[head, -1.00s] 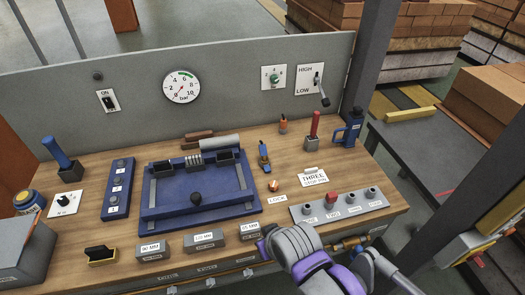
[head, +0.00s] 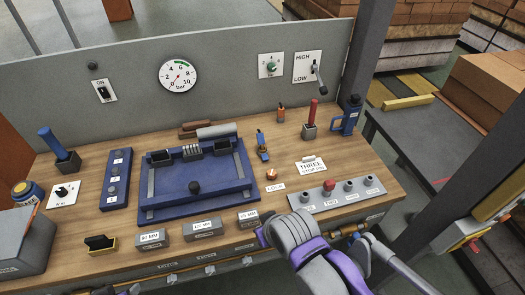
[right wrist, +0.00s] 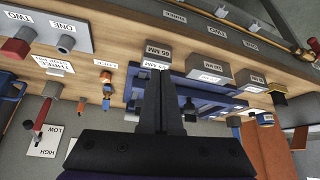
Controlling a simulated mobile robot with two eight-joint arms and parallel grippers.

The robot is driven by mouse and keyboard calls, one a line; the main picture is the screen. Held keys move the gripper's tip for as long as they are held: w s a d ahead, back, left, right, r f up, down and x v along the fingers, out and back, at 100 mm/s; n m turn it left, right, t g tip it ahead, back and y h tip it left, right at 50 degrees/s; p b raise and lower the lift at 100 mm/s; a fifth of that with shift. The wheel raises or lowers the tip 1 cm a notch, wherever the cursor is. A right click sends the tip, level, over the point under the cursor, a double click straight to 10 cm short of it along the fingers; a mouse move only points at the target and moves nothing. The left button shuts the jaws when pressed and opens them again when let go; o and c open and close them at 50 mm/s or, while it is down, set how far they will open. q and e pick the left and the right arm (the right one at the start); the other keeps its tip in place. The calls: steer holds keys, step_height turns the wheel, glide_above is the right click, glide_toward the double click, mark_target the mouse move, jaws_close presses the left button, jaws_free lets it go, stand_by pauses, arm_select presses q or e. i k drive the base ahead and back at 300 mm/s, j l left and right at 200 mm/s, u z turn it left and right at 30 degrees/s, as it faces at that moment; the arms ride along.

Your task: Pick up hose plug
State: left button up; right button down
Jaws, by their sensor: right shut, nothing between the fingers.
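No part is labelled as the hose plug, so I cannot tell for certain which it is. A red plug (head: 329,185) sits in the TWO position of the grey port strip (head: 345,199) at the bench's front right; it also shows in the right wrist view (right wrist: 17,47). A small copper-coloured piece (head: 271,174) stands by the LOCK label. Brass fittings (head: 345,231) show at the front edge. My right gripper (right wrist: 158,75) is shut and empty, above the bench near the 65 MM block (right wrist: 155,58). In the head view my right forearm hides it. My left gripper is out of view.
The blue fixture (head: 196,184) fills the bench's middle, with grey blocks (head: 203,230) before it. A grey panel (head: 225,68) closes the back. A post (head: 364,60) rises at the right.

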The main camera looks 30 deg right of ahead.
mark_target(260, 138)
steer(key=i+l+u, duration=0.2)
steer(key=l, duration=0.25)
steer(key=l+u, duration=0.2)
steer(key=l, duration=0.25)
steer(key=i+l+u, duration=0.2)
steer(key=l, duration=0.3)
steer(key=k+j, duration=0.05)
